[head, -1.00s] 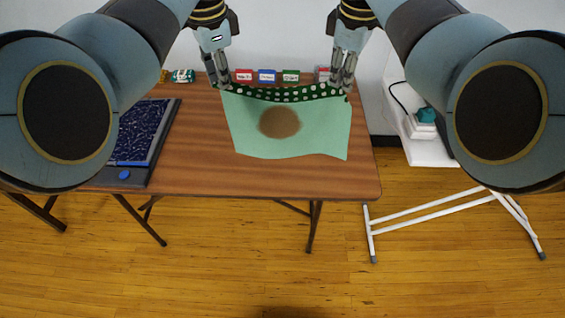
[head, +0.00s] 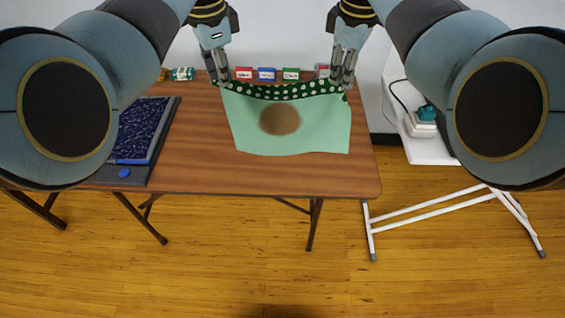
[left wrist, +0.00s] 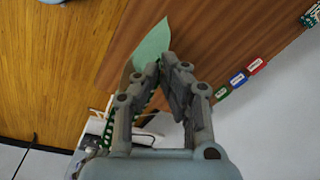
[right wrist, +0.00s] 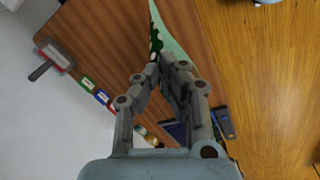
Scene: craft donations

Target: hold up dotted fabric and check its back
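The dotted fabric (head: 250,132) hangs between my two grippers over the table. Its pale green back faces the head camera and carries a round brown stain (head: 280,119). A strip of dark green front with white dots shows along its sagging top edge. My left gripper (head: 222,84) is shut on the top left corner; my right gripper (head: 344,88) is shut on the top right corner. The left wrist view shows the fabric (left wrist: 152,45) edge-on at the fingertips, and the right wrist view shows its dotted side and pale back (right wrist: 166,38).
Red, blue (head: 267,74) and green labelled blocks stand at the back of the brown table (head: 200,150). A dark blue patterned piece (head: 143,125) lies on a dark board at left. A white stand at right holds a teal-topped item (head: 425,114).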

